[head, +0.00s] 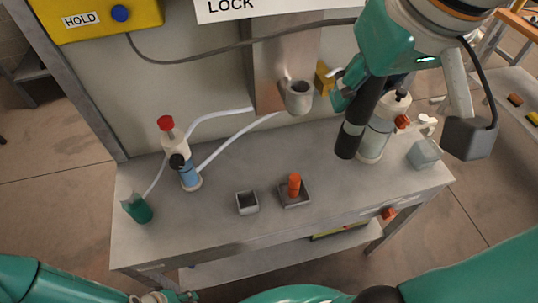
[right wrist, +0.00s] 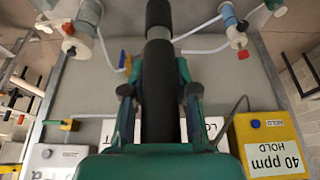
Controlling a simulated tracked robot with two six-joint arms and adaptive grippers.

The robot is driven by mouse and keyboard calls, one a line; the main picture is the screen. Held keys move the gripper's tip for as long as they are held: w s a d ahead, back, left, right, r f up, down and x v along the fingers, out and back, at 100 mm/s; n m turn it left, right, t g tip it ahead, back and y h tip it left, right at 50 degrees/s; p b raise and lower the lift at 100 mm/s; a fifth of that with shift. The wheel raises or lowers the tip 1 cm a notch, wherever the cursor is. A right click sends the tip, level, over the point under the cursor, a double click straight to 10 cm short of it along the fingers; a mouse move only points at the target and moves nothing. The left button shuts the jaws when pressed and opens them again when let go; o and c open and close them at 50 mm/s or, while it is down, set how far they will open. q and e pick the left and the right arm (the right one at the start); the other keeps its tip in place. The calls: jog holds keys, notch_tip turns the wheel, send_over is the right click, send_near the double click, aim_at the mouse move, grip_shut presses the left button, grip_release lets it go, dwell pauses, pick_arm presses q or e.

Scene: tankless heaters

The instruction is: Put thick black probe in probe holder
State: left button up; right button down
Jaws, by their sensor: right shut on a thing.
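The thick black probe (head: 349,138) is held by my right gripper (head: 360,90) above the right part of the table, tilted, with its lower end near a white and grey bottle. In the right wrist view the probe (right wrist: 158,75) runs lengthwise between the two fingers of the gripper (right wrist: 158,92). The probe holder looks to be the grey round cup (head: 299,98) on the metal upright, left of the probe and apart from it. I cannot make it out in the right wrist view. My left gripper (head: 168,297) shows only partly at the bottom edge; its jaws are unclear.
The bottle (head: 376,138) stands close behind the probe. A red-capped bottle (head: 185,165) with white tubes and a green cup (head: 137,208) stand at left. A small square cup (head: 247,203) and an orange peg (head: 294,186) are at the front. A grey cable (head: 240,45) hangs behind.

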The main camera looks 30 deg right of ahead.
jog(key=w+a+f+b, duration=0.8)
jog(key=w+f+b, duration=0.2)
jog(key=w+b, duration=0.35)
jog(key=shift+w+a+f+b, duration=0.35)
jog(key=shift+f+b, duration=1.45)
jog(key=shift+f, duration=2.7)
jog(key=shift+w+a+f+b, duration=0.1)
jog(key=shift+w+f+b, duration=0.55)
jog(key=shift+f+b, duration=2.5)
jog(key=shift+w+a+f+b, duration=0.2)
jog(key=shift+w+f+b, duration=0.3)
jog(key=shift+f, duration=5.3)
